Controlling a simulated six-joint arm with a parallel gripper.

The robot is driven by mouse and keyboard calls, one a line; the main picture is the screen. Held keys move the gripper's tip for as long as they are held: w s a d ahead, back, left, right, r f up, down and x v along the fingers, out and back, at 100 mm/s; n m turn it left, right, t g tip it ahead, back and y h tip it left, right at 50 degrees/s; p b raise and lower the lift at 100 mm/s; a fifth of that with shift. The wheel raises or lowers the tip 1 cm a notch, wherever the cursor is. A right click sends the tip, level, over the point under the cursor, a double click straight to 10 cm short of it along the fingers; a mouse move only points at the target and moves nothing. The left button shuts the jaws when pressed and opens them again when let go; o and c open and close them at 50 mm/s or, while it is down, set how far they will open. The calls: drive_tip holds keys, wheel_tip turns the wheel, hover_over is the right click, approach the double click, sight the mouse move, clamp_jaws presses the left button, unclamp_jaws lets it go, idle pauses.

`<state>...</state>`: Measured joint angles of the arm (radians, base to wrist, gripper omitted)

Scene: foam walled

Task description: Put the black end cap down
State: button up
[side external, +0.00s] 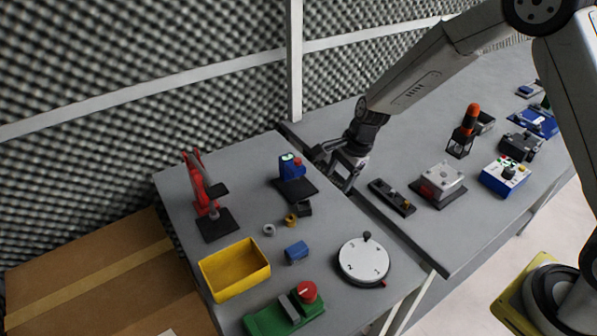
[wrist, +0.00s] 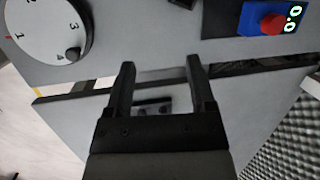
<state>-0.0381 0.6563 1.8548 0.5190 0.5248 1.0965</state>
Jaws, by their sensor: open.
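A small black block (side external: 305,209), which looks like the black end cap, sits on the left table beside a small brass-coloured ring (side external: 291,219). A dark piece (wrist: 183,3) cut off by the top edge of the wrist view may be the same block. My gripper (side external: 343,178) is above the gap between the two tables, to the upper right of the block and apart from it. In the wrist view, my gripper (wrist: 160,62) has its fingers spread, with nothing between them.
On the left table (side external: 170,180) stand a blue device with a display (side external: 291,166), a red toggle clamp (side external: 200,190), a yellow bin (side external: 235,268), a blue block (side external: 296,252), a grey ring (side external: 268,230) and a white numbered dial (side external: 364,260). A black strip fixture (side external: 392,197) lies right of my gripper.

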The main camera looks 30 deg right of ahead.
sight(303, 208)
drive_tip(key=w+a+f+m+y, duration=0.1)
drive_tip(key=w+a+f+m, duration=0.1)
drive_tip(key=w+f+m, duration=0.2)
drive_tip(key=shift+w+a+m, duration=0.25)
drive_tip(key=shift+w+m, duration=0.1)
drive_tip(key=shift+m, duration=0.35)
drive_tip(key=shift+f, duration=0.1)
drive_tip(key=shift+x, duration=1.2)
drive_tip(key=shift+a, duration=0.1)
drive_tip(key=shift+x, duration=2.6)
drive_tip(key=shift+s, duration=0.15)
clamp_jaws()
